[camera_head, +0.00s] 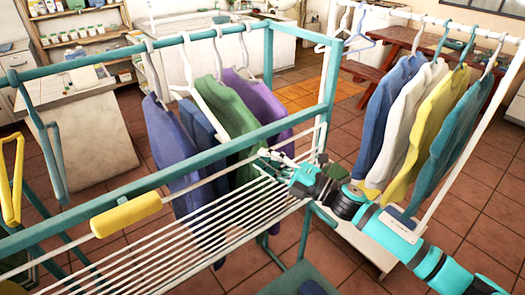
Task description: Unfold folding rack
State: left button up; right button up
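The folding rack (60,220) has a teal frame and a row of thin white rods slanting across the lower left. A yellow grip (126,214) sits on a white bar in front of its teal rail. My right gripper (272,163) reaches in from the lower right, at the rack's right end, close to the end of that white bar and in front of the green garment. Its fingers are small and overlap the bar and rods, so I cannot tell whether they hold anything. My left gripper is not in view.
Blue, green and purple garments (262,104) hang on the rear teal rail. More garments (436,118) hang from a white rail at the right. A wooden table (400,38) with benches, a shelf (80,30) and counters stand behind. Tiled floor is open between them.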

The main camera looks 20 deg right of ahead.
jog(key=shift+w+a+r, duration=0.15)
jog(key=shift+w+a, duration=0.3)
grip_shut()
